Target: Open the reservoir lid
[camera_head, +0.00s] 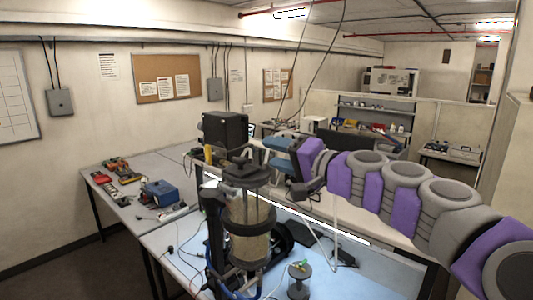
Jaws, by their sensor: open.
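The reservoir is an upright cylinder with clear walls (250,212) and dark bands, standing on the bench in the middle of the head view. Its dark round lid (245,174) sits on top and looks closed, with a handle-like part above it. My gripper (268,150) is at the end of my purple and grey arm, just above and to the right of the lid. It is open and appears empty.
A black box (225,130) stands behind the reservoir. Cables lie around the bench. A blue device (161,193) and several tools lie on the left table (120,215).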

